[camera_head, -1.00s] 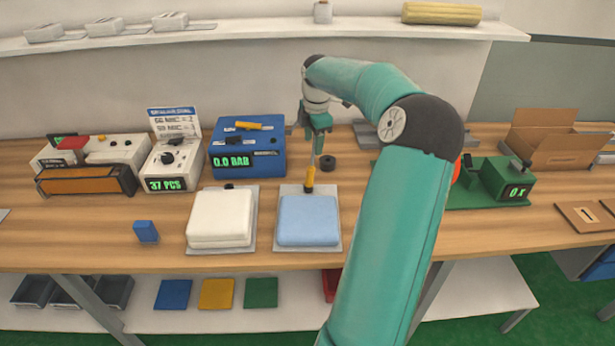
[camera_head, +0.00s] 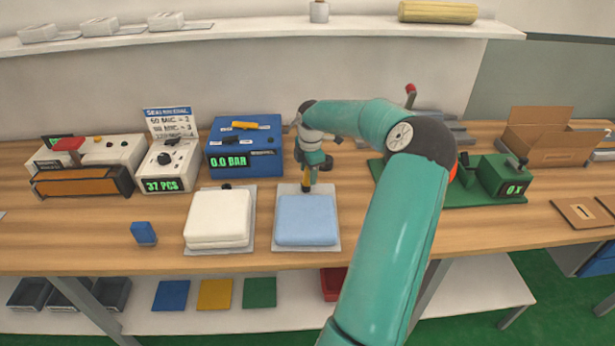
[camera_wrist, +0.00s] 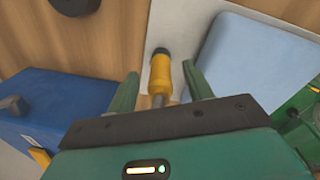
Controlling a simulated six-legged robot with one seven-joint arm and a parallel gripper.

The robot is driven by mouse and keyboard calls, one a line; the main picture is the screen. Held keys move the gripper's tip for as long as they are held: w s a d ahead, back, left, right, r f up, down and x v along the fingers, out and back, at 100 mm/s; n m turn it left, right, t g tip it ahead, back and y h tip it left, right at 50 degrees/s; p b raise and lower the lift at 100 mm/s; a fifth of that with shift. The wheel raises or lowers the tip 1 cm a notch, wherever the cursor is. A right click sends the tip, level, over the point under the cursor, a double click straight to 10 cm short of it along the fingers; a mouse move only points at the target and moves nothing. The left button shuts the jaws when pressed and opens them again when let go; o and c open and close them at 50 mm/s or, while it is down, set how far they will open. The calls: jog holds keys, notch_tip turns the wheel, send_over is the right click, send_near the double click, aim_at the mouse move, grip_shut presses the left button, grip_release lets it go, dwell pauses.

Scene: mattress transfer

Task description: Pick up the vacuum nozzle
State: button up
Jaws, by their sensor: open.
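The vacuum nozzle, a yellow handle with a grey stem, shows between my fingers in the wrist view (camera_wrist: 161,75). In the head view only a bit of its yellow (camera_head: 306,188) shows below my gripper (camera_head: 307,180). Its lower end meets a small black piece at the back edge of the tray under the light-blue mattress (camera_head: 306,221); I cannot tell whether that piece belongs to the nozzle. My gripper's two green fingers are open in the wrist view (camera_wrist: 162,82), one on each side of the yellow handle. No clear grip on it shows.
A white mattress (camera_head: 218,217) lies on its tray to the left. A blue box reading 0.0 BAR (camera_head: 245,162) stands behind it, left of my gripper. A green device (camera_head: 498,178) stands at the right, and a small blue block (camera_head: 144,233) at the front left.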

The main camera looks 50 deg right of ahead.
jog(key=shift+r, duration=0.1)
grip_shut()
